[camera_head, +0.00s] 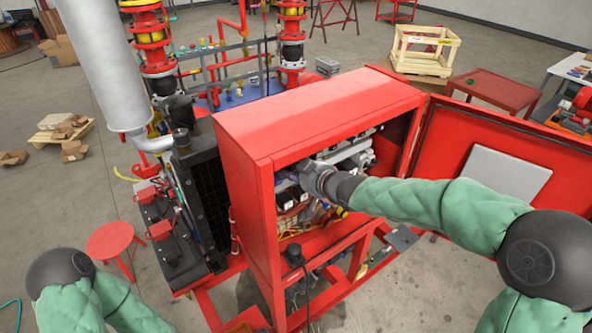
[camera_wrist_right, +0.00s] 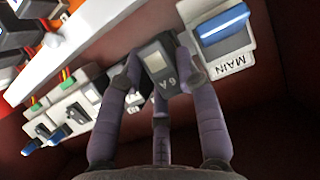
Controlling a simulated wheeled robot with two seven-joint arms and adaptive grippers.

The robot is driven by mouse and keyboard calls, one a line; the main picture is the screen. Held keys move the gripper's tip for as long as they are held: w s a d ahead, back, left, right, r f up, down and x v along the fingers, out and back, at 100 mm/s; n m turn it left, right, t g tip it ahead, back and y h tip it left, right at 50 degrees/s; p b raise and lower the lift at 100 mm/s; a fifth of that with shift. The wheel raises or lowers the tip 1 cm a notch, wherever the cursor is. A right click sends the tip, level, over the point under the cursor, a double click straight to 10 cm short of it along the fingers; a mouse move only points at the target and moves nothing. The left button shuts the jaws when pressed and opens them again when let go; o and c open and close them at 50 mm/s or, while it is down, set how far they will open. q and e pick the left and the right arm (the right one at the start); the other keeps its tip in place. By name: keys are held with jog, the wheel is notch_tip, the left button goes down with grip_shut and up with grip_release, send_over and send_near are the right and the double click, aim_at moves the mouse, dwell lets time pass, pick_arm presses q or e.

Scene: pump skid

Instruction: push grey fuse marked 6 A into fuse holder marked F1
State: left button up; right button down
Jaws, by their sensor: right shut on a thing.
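My right gripper (camera_head: 318,180) reaches into the open red cabinet (camera_head: 290,115) in the head view. In the right wrist view its purple fingers (camera_wrist_right: 157,82) are shut around a dark grey fuse (camera_wrist_right: 158,58), whose marking reads 6 A upside down. The far end of the fuse points toward the light-coloured device row, but whether it touches or enters a holder is hidden. I cannot make out a fuse holder marked F1; the fuse and fingers may cover it. My left gripper is out of view; only my left arm shows at lower left.
Beside the fuse, to its right, is a switch marked MAIN (camera_wrist_right: 223,30) with a blue lever. Several white devices (camera_wrist_right: 70,112) with green and red wires stand to the left. The red cabinet door (camera_head: 500,160) hangs open on the right.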

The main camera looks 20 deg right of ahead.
dwell(0.3)
jog(key=shift+w+a+r, duration=0.1)
jog(key=shift+w+a, duration=0.2)
jog(key=shift+w, duration=0.45)
dwell(0.8)
jog(key=c, duration=0.9)
grip_release()
jog(key=shift+c, duration=0.2)
jog(key=shift+o, duration=0.7)
jog(key=shift+w, duration=0.15)
